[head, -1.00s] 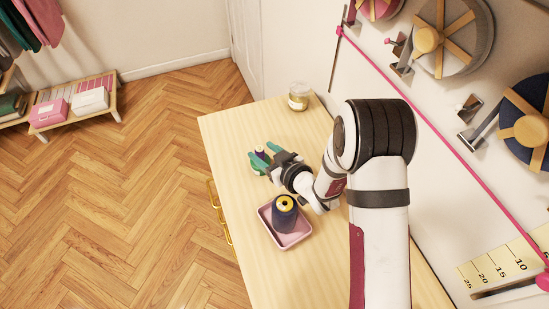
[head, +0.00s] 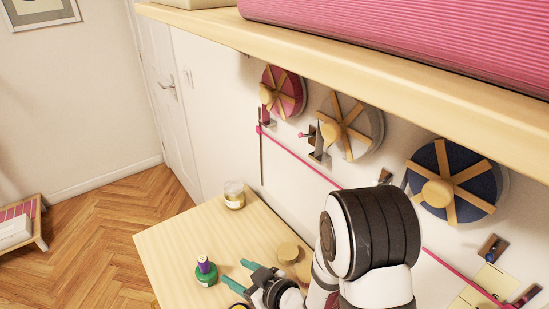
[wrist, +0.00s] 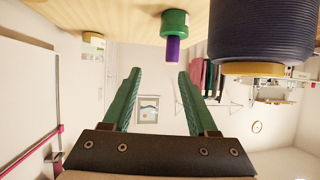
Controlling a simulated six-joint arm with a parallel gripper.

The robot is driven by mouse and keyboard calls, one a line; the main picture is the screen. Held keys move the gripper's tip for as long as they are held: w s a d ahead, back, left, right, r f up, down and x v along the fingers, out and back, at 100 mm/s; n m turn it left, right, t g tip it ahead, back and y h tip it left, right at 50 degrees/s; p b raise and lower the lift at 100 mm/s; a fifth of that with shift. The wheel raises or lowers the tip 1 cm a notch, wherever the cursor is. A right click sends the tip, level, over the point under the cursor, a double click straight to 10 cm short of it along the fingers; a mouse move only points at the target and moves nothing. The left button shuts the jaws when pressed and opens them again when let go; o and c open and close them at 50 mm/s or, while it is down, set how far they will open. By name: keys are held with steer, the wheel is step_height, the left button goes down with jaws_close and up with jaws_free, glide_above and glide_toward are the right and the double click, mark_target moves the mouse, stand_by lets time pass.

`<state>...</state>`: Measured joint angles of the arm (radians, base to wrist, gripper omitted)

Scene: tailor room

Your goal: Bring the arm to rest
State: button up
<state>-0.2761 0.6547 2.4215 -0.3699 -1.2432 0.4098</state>
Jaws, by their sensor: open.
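My gripper (head: 240,274) is low in the head view, above the pale wooden table (head: 185,240). Its two green fingers are apart with nothing between them, as the wrist view (wrist: 158,75) also shows. A small green item with a purple top (head: 205,268) stands upright on the table, to the left of the fingers and apart from them. The wrist view, which is upside down, shows it (wrist: 174,28) at the top. A large dark blue spool (wrist: 262,32) fills the upper right of the wrist view. My arm hides part of the table.
A glass jar (head: 234,196) stands at the table's far end. A round wooden object (head: 290,256) is right behind the gripper. Pink, grey and navy wheels (head: 452,182) hang on the right wall below a wooden shelf (head: 400,65). Herringbone floor lies to the left.

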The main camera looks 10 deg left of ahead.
steer(key=s+d+f+m+g+h, duration=0.2)
steer(key=d+m+h, duration=0.75)
steer(key=d, duration=0.55)
steer(key=s+d+r+m+g, duration=0.2)
steer(key=s+r, duration=0.4)
steer(key=s, duration=0.4)
steer(key=s+d+r+m+g, duration=0.3)
steer(key=s+r+m, duration=0.2)
steer(key=s, duration=0.5)
step_height(320, 180, up, 2)
steer(key=shift+s+r+y, duration=0.1)
steer(key=shift+s+y, duration=0.05)
steer(key=shift+y, duration=0.3)
